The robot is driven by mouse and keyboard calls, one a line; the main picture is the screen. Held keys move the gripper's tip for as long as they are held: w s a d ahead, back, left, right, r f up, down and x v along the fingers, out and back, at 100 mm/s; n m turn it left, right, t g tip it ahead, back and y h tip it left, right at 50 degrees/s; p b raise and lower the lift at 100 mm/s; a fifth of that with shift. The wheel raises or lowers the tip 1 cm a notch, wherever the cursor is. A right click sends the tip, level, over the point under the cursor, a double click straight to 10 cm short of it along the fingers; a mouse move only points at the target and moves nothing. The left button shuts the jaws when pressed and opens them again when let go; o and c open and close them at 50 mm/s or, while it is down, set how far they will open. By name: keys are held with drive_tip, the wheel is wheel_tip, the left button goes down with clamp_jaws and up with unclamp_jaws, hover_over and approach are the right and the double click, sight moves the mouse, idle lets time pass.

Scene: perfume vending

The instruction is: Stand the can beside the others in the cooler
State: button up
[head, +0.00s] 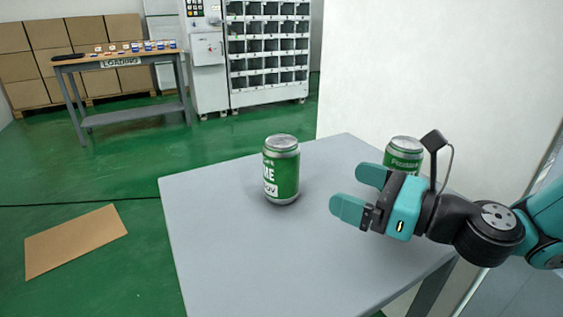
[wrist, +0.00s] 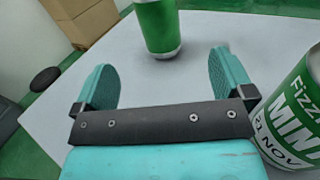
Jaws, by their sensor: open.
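A green and silver can (head: 281,170) stands upright on the grey table (head: 215,215). A second green can (head: 403,155) stands further right on the same table, partly hidden behind my gripper. My gripper (head: 350,192) is open and empty, to the right of the first can, with its fingers pointing left. In the wrist view my gripper (wrist: 165,85) has a can (wrist: 158,25) ahead of the gap between its fingers, apart from them. Another can (wrist: 295,115), with "FIZZ" and "MIN" lettering, is close at the right edge. No cooler can be made out.
A white wall (head: 400,65) rises behind the table. A loading bench (head: 110,62) and a vending cabinet (head: 265,60) stand at the back. A flat brown cardboard piece (head: 75,242) lies on the green floor. The table's front left is clear.

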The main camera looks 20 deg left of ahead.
sight(281, 163)
drive_tip(key=p+x, duration=0.4)
drive_tip(key=x, duration=0.4)
drive_tip(key=shift+s+p, duration=0.15)
drive_tip(key=shift+p, duration=0.2)
drive_tip(key=x, duration=0.6)
drive_tip(key=shift+a, duration=0.2)
drive_tip(key=shift+f, duration=0.1)
drive_tip(key=c, duration=1.1)
drive_tip(key=shift+c, duration=1.2)
